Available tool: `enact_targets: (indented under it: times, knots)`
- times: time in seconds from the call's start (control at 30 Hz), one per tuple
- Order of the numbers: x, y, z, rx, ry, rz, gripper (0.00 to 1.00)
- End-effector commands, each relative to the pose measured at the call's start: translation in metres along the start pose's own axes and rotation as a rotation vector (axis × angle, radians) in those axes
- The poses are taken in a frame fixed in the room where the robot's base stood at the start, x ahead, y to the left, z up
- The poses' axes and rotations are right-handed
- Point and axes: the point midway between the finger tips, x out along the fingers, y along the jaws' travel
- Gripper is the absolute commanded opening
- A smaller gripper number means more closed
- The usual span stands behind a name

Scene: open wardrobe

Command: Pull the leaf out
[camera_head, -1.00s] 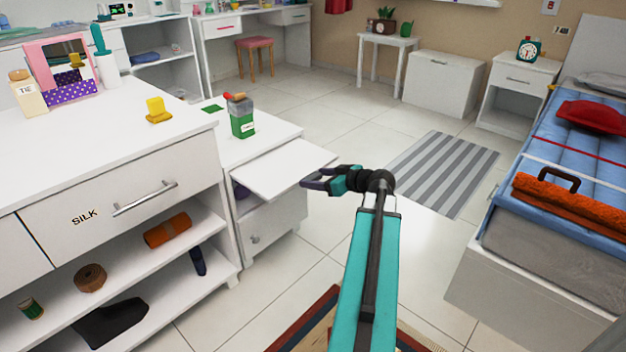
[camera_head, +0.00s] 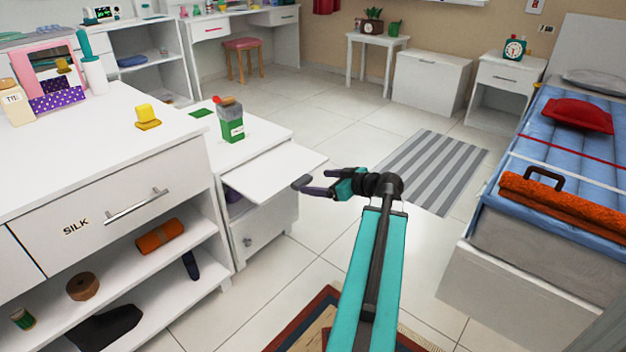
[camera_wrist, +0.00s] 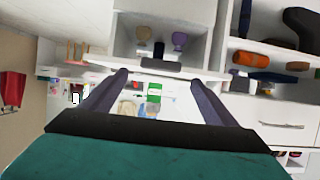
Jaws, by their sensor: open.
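The leaf (camera_head: 275,172) is a flat white board that sticks out from the front of the small white cabinet (camera_head: 262,225), just below its top. My gripper (camera_head: 308,186) is open and empty beside the leaf's outer edge, at its front right in the head view. I cannot tell whether a finger touches the leaf. In the wrist view my gripper (camera_wrist: 159,79) has its dark fingers spread wide.
A green container (camera_head: 231,124) stands on the cabinet top. The SILK dresser (camera_head: 150,170) stands close on the left. The bed (camera_head: 560,165) is at the right. Open tiled floor and a striped rug (camera_head: 432,170) lie between.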

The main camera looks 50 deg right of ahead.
Motion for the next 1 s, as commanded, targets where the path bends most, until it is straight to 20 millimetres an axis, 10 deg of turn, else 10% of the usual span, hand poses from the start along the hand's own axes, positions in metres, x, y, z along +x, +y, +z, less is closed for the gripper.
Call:
enact_targets:
  times: [0.4,1.0]
  knots:
    - [-0.059,0.000,-0.001,0.000,0.000,0.003,0.81]
    - [-0.086,0.002,0.001,0.001,-0.001,0.001,0.81]
